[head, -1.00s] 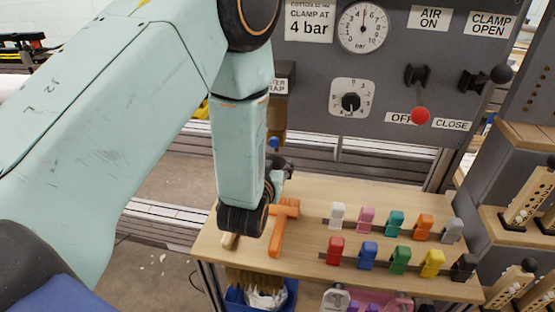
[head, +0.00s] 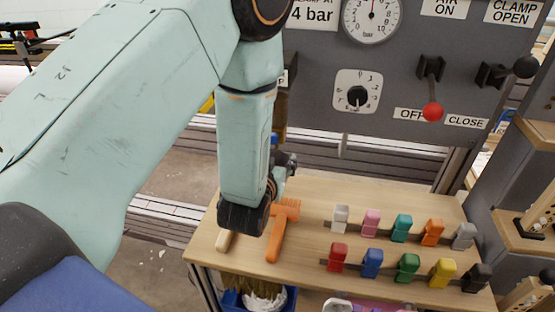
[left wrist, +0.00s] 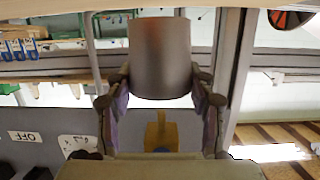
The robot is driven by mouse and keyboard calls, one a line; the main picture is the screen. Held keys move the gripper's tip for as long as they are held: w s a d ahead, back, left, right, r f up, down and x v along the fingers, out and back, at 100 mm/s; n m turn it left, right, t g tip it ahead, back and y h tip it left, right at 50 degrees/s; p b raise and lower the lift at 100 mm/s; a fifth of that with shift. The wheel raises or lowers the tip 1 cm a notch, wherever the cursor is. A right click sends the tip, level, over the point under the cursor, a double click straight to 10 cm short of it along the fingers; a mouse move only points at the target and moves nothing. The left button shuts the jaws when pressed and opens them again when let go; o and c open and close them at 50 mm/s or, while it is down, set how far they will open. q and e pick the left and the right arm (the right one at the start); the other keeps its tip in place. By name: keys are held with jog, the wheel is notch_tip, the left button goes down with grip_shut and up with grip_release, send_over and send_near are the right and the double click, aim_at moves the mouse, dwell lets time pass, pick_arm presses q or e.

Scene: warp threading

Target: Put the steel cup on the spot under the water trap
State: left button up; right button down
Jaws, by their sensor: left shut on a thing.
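My left gripper (head: 289,166) is mostly hidden behind my left arm in the head view, above the back left of the wooden table. In the left wrist view its two fingers are closed on the sides of the steel cup (left wrist: 160,58), a plain grey cylinder. The cup cannot be made out in the head view. The water trap (left wrist: 160,132), amber with a blue part, shows beyond the cup in the left wrist view; in the head view my arm covers most of it. The spot under the trap is hidden. My right gripper is not in view.
Several coloured clips stand in two rows to the right. A grey panel (head: 400,75) with a gauge, a dial and levers rises behind. A blue bin (head: 232,299) sits below the table.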

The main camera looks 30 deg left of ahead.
pick_arm(q)
jog(key=shift+s+f, duration=0.15)
jog(key=shift+a+f, duration=0.1)
jog(key=shift+f, duration=0.05)
jog(key=shift+w+f+b, duration=0.25)
jog(key=shift+f+b, duration=0.1)
jog(key=shift+f, duration=0.05)
jog(key=shift+s+r, duration=0.1)
jog(key=o, duration=1.1)
jog(key=shift+o, duration=0.4)
jog(key=shift+r, duration=0.1)
